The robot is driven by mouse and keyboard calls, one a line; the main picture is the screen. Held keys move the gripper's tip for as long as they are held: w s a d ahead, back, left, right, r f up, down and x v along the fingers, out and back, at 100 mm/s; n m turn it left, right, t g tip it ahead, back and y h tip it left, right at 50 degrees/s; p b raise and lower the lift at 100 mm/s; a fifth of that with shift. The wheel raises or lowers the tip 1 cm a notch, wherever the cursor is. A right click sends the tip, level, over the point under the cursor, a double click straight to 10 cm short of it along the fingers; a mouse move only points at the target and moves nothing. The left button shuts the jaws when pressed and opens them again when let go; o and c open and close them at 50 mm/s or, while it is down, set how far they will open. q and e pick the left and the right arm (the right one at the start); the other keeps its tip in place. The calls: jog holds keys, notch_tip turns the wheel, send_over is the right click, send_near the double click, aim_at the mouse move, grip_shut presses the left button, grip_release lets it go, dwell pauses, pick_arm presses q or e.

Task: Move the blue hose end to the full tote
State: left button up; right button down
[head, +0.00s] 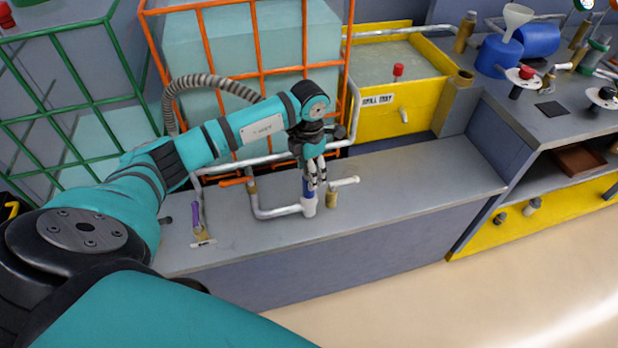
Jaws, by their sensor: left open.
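The blue hose end (308,188) stands upright at the white socket (309,207) of a grey pipe on the bench. My left gripper (317,182) is open and points down right at the blue end, its fingers partly covering it. I cannot tell whether they touch it. The orange-caged tote (258,45) behind looks filled high with pale teal liquid. The green-caged tote (70,85) at the left shows liquid lower down. A ribbed grey hose (205,82) arches in front of the orange cage, partly behind my arm. My right gripper is out of view.
A white-handled fitting (343,182) stands close right of the gripper. An orange lever (236,182) and a purple-handled valve (197,217) are to its left. A yellow spill tray (398,110) is behind. The bench (430,180) is clear to the right.

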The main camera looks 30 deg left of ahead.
pick_arm(q)
notch_tip(320, 180, up, 8)
jog(key=shift+r, duration=0.2)
dwell(0.5)
